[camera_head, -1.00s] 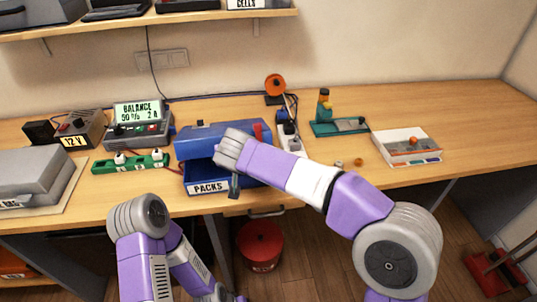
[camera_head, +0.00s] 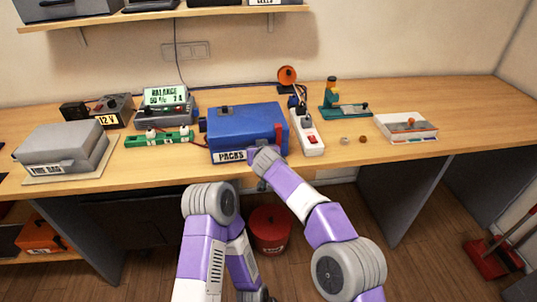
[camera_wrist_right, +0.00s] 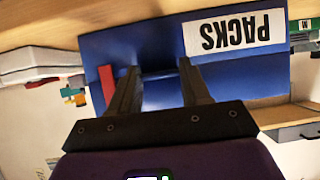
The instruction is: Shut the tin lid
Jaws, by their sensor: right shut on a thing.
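The blue tin (camera_head: 248,122), labelled PACKS, sits near the bench's front edge. Its lid (camera_head: 240,110) lies down over the body and looks closed; I cannot tell if it is fully seated. My right gripper (camera_head: 265,156) is at the tin's front. In the right wrist view the tin (camera_wrist_right: 235,78) appears upside down, and my right gripper (camera_wrist_right: 160,78) reaches its blue front between the label and a red strip (camera_wrist_right: 107,84). It is shut on the tin's lid edge, though the exact contact is partly hidden. My left gripper (camera_head: 256,295) is low at the bottom edge, its fingers unclear.
A white power strip (camera_head: 308,135) stands right of the tin. A green holder (camera_head: 158,140) and a charger (camera_head: 168,104) are to its left, with a grey box (camera_head: 62,150) further left. A white tray (camera_head: 406,127) is at right. Bench is clear around the small balls.

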